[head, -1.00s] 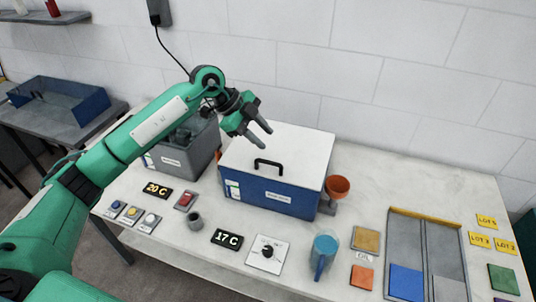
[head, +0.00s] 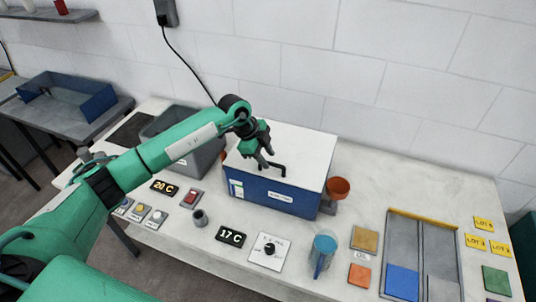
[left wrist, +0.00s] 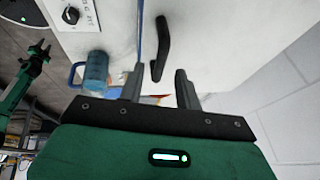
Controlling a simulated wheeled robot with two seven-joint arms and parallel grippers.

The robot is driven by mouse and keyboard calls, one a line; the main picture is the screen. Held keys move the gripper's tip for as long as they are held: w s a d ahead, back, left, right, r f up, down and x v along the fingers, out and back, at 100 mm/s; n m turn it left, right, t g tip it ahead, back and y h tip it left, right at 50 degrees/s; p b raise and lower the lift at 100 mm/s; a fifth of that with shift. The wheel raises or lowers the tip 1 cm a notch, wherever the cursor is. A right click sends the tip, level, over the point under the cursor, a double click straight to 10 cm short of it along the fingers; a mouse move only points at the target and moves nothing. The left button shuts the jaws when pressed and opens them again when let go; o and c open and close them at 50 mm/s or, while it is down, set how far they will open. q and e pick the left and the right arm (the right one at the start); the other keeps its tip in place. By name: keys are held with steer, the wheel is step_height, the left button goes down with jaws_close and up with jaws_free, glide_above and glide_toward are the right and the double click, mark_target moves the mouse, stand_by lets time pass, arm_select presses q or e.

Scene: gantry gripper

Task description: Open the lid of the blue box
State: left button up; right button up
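The blue box (head: 270,196) stands on the bench with its white lid (head: 300,150) shut flat. A black bar handle (head: 276,168) sits near the lid's front edge. My left gripper (head: 264,164) is open and empty just above the lid, beside the handle in the head view. In the left wrist view the handle (left wrist: 161,48) lies just beyond the two parted fingers (left wrist: 160,83), roughly in line with the gap; I cannot tell if they touch it.
A grey bin (head: 195,160) stands left of the box, partly behind my arm. An orange cup (head: 338,187) is at the box's right. A blue jug (head: 323,250), a dial panel (head: 268,250) and a 17 C display (head: 231,236) lie in front. White wall behind.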

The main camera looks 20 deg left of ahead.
arm_select(q)
steer(key=shift+x, duration=0.8)
jaws_close()
